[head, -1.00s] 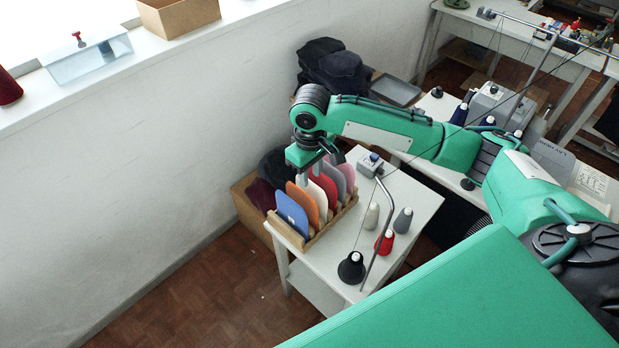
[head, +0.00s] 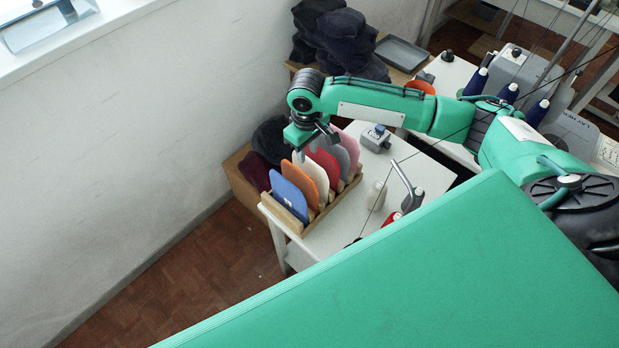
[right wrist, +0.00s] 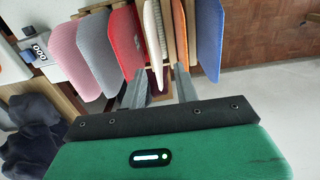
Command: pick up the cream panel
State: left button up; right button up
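The cream panel (head: 312,181) stands on edge in a wooden rack (head: 291,222), between the orange panel (head: 312,174) and the red panel (head: 324,166). My right gripper (head: 314,147) is just above the tops of these panels. In the right wrist view, the gripper (right wrist: 160,76) is open. Its two fingers point at the rack, with the near edge of the cream panel (right wrist: 152,28) roughly between them. I cannot tell whether a finger touches any panel. The lower part of the cream panel is hidden in the rack. My left gripper is not in view.
Blue (head: 289,197), grey (head: 342,158) and pink (head: 347,145) panels share the rack, close together. The rack is at the left edge of a white table (head: 412,172). A thread stand (head: 405,178) and a grey cone (head: 376,196) stand to the right. Dark caps (head: 340,45) are piled behind.

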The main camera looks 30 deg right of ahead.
aim_at(310, 168)
notch_tip(310, 168, down, 3)
jog(key=shift+f, duration=0.2)
jog(key=shift+d+f+p, duration=0.2)
jog(key=shift+f+p, duration=0.3)
jog(key=shift+p, duration=0.25)
jog(key=f, duration=0.1)
jog(key=f+p, duration=0.1)
jog(key=f, duration=0.1)
jog(key=shift+s+d+f, duration=0.1)
jog(key=shift+d+f, duration=0.1)
jog(key=shift+f, duration=0.5)
grip_shut()
